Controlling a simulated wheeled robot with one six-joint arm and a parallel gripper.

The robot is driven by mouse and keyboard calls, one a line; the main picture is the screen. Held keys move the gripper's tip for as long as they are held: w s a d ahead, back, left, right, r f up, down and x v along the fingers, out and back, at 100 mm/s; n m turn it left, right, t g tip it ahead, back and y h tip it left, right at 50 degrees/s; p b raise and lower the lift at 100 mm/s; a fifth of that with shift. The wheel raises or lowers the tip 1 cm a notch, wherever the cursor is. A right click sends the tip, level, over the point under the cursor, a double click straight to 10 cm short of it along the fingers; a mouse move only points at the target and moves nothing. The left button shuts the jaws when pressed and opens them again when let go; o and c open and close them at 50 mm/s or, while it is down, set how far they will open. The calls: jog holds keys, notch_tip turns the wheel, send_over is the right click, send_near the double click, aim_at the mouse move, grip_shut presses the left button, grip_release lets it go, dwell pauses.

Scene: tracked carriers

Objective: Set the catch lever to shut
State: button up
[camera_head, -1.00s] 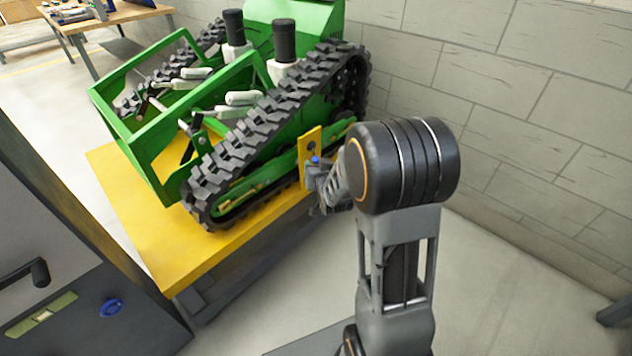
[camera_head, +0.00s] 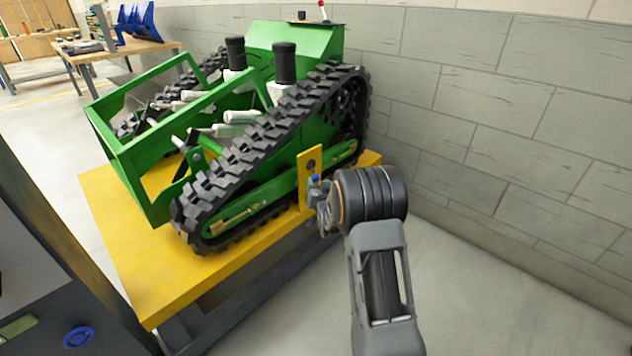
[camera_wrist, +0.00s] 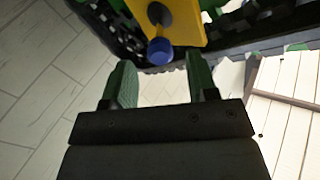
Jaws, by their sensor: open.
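A yellow plate (camera_head: 306,190) stands upright on the near side of a green tracked machine. A lever with a blue knob (camera_head: 315,179) is on this plate, with a dark round pivot just above it. In the wrist view the plate (camera_wrist: 190,22) is at the top and the blue knob (camera_wrist: 160,51) points toward me. My gripper (camera_wrist: 161,82) is open, with its green fingers apart and the knob just beyond and between their tips. I cannot tell whether either finger touches it. In the head view my wrist partly hides the gripper beside the plate.
The tracked machine (camera_head: 225,190) rests on a yellow-topped table (camera_head: 125,265). A block wall (camera_head: 500,110) stands behind and to the right. A dark cabinet (camera_head: 40,270) is at the left front. A workbench (camera_head: 95,52) is at the far left. Floor is clear at the right.

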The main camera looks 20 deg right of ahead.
aim_at(316, 180)
jog(key=shift+w+d+b, duration=0.2)
jog(key=shift+w, duration=0.85)
jog(key=shift+w+d+b, duration=0.2)
jog(key=shift+w, duration=0.8)
grip_shut()
